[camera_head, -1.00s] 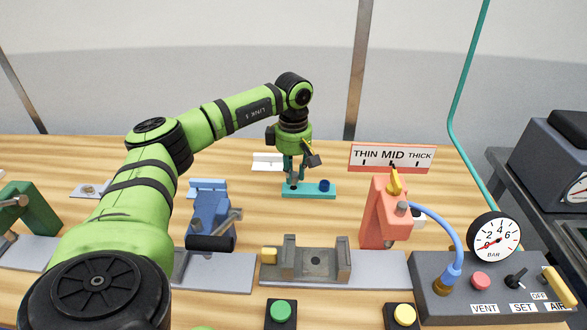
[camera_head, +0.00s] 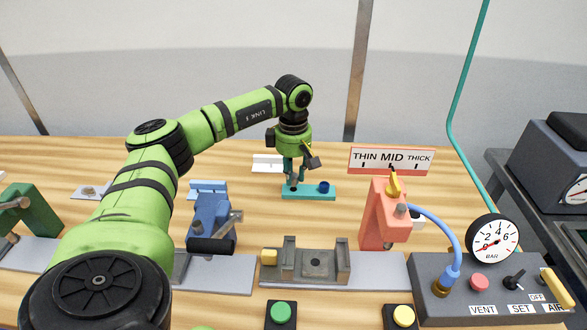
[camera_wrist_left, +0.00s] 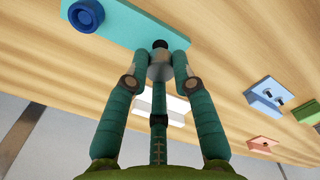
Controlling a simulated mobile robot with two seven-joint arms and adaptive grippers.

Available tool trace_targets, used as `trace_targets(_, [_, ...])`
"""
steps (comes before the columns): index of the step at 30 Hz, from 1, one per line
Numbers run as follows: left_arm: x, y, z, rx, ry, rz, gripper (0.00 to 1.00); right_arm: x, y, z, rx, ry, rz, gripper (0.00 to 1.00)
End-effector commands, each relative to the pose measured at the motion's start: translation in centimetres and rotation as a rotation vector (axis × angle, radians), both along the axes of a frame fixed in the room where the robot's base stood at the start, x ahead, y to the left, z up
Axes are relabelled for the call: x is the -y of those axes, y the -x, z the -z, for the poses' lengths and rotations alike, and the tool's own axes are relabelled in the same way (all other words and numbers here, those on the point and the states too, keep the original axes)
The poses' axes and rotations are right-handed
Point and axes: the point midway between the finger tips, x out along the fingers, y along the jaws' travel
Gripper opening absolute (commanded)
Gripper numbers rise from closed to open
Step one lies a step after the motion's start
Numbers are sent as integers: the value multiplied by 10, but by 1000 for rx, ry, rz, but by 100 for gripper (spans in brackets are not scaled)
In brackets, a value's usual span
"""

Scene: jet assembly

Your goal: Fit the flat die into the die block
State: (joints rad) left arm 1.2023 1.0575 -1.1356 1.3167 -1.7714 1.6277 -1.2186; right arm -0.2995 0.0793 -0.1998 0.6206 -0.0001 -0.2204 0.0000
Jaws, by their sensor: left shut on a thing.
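My left gripper (camera_head: 294,181) points down over the left end of a teal holder (camera_head: 309,195) at the back of the bench. In the left wrist view its fingers (camera_wrist_left: 160,70) are shut on a small grey cylindrical die (camera_wrist_left: 160,66) with a dark end, at the holder's edge. I cannot tell whether the die is still seated in the holder. A blue round die (camera_head: 324,187) stands at the holder's right end; it also shows in the left wrist view (camera_wrist_left: 86,15). The grey die block (camera_head: 315,264), with a round hole, sits in front between two uprights. My right gripper is not in view.
A coral press (camera_head: 384,215) with a blue hose stands right of the die block. A blue tool (camera_head: 210,222) stands to its left, and a green one (camera_head: 30,207) further left. A THIN MID THICK sign (camera_head: 391,160) stands behind. Bare wood lies between holder and block.

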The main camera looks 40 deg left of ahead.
Motion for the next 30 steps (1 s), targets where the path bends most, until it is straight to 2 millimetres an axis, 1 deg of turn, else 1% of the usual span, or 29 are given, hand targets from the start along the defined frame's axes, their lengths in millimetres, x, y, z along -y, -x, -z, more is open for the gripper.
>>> trace_targets(10, [0, 0, 2, 0, 0, 0, 0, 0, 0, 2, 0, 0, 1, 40])
trace_targets(30, [0, 0, 19, 0, 0, 0, 0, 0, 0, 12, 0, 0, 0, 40])
